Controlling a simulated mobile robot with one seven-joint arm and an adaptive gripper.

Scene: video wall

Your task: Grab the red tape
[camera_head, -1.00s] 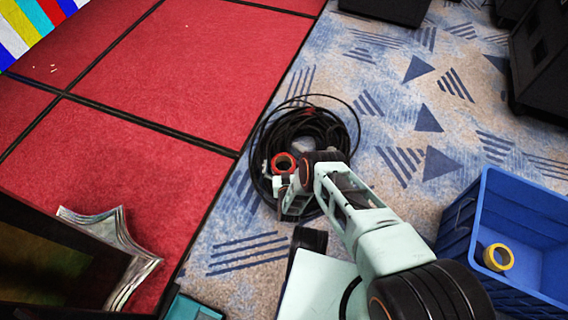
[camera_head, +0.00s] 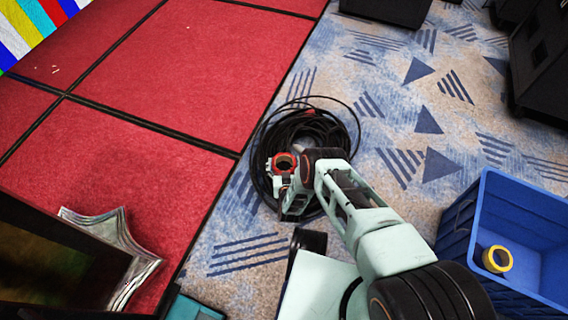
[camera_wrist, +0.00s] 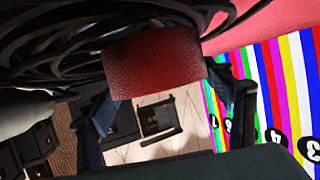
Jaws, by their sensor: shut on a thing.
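The red tape (camera_head: 284,161) is a roll at the end of my arm, in front of a coil of black cable in the head view. In the wrist view the red tape (camera_wrist: 155,62) fills the space between the two dark fingers. My gripper (camera_wrist: 172,100) is shut on it, one finger at each side. In the head view my gripper (camera_head: 283,180) is small and partly hidden by my own arm. Whether the tape touches the cable is hard to tell.
The black cable coil (camera_head: 262,130) lies on the patterned carpet beside the red floor panels (camera_head: 130,150). A blue crate (camera_head: 480,218) at the right holds a yellow tape roll (camera_head: 497,259). Black cases (camera_head: 540,55) stand at the top right.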

